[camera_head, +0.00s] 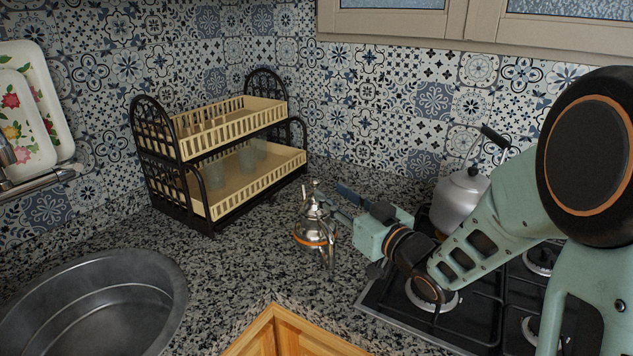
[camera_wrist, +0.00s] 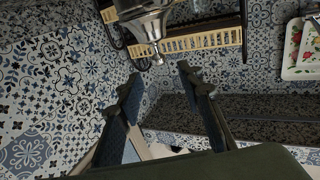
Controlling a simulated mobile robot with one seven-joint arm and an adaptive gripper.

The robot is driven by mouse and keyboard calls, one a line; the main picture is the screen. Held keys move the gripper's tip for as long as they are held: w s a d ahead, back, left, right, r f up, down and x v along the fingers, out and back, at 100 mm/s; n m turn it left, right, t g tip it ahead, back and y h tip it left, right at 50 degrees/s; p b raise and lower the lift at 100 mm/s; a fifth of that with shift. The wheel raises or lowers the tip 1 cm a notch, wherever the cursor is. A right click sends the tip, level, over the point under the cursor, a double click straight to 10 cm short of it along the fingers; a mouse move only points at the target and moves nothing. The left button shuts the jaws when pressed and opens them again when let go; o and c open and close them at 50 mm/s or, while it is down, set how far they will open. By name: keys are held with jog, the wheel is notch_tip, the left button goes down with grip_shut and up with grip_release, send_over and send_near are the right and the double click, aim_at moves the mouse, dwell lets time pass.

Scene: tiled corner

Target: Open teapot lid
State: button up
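A shiny silver teapot (camera_head: 312,230) with an orange band stands upright on the granite counter. Its lid (camera_head: 313,205) with a small knob appears seated on top. In the wrist view the silver lid (camera_wrist: 143,20) is at the top edge, with its knob (camera_wrist: 156,58) pointing down in the picture. My gripper (camera_head: 334,201) is beside the upper part of the teapot, on its right. In the wrist view the two fingers of my gripper (camera_wrist: 159,72) are spread apart, with the knob just beyond the gap between their tips. I see no grip on it.
A two-tier dish rack (camera_head: 230,190) with glasses stands behind the teapot to the left. A kettle (camera_head: 459,199) stands on the gas stove (camera_head: 480,310) to the right. A metal sink (camera_head: 90,300) is at front left. Counter between sink and teapot is clear.

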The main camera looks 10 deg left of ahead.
aim_at(318, 183)
jog(key=x, duration=0.8)
grip_shut()
